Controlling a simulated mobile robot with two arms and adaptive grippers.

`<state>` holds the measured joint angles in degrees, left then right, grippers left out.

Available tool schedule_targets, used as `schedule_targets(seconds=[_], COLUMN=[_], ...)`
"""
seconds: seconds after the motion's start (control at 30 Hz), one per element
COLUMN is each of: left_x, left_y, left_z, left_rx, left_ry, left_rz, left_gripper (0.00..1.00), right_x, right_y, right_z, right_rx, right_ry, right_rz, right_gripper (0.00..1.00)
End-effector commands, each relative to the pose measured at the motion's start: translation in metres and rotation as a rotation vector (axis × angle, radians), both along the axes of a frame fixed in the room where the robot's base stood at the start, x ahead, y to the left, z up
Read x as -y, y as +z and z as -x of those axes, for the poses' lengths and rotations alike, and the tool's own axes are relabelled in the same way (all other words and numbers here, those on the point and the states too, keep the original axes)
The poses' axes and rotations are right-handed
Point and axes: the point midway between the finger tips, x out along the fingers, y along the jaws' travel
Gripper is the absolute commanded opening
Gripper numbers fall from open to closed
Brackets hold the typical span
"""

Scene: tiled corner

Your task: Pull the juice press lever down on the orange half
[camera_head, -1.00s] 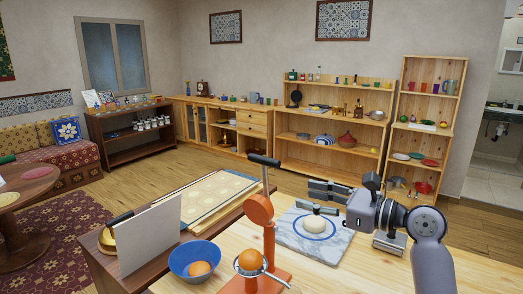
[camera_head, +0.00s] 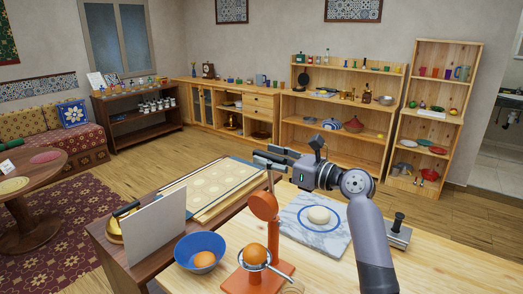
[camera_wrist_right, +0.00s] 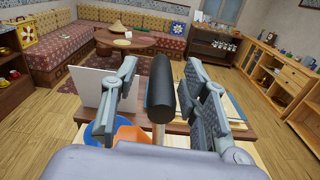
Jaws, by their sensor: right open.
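The orange juice press (camera_head: 263,210) stands on the wooden table, with an orange half (camera_head: 255,253) in its ring-shaped cup. Its lever runs up from the press head, and the top is largely hidden behind my right gripper (camera_head: 268,157) in the head view. In the right wrist view the lever's black handle (camera_wrist_right: 162,88) stands upright between the two spread fingers of my right gripper (camera_wrist_right: 160,70). The fingers are open, with a visible gap on each side of the handle. My left gripper is not in view.
A blue bowl (camera_head: 201,246) with an orange (camera_head: 204,259) stands left of the press. A marble board (camera_head: 318,242) with a pale round of dough (camera_head: 318,215) lies to the right. A pale upright panel (camera_head: 155,229) stands behind the bowl.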

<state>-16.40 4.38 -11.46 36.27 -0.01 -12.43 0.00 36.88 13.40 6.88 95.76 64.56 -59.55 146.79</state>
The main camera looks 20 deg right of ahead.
Motion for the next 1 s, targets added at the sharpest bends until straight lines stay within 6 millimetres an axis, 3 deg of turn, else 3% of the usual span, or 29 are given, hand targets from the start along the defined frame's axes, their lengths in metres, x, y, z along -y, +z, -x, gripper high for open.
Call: schedule_targets(seconds=[0.2,0.4,0.57,1.0], left_x=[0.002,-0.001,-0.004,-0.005], left_y=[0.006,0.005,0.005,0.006], left_z=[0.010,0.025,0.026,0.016], left_rx=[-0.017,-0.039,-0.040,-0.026], left_ry=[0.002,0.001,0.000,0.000], left_rz=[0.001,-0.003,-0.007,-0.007], left_gripper=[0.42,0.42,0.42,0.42], right_x=[-0.014,-0.017,-0.017,-0.017], right_y=[0.001,-0.001,-0.001,-0.001], right_z=[-0.019,-0.022,-0.022,-0.022], right_rx=[0.000,-0.001,-0.001,-0.001], right_ry=[0.000,-0.001,0.000,-0.001], right_rz=[-0.002,-0.001,-0.001,-0.001], right_gripper=[0.41,0.41,0.41,0.11])
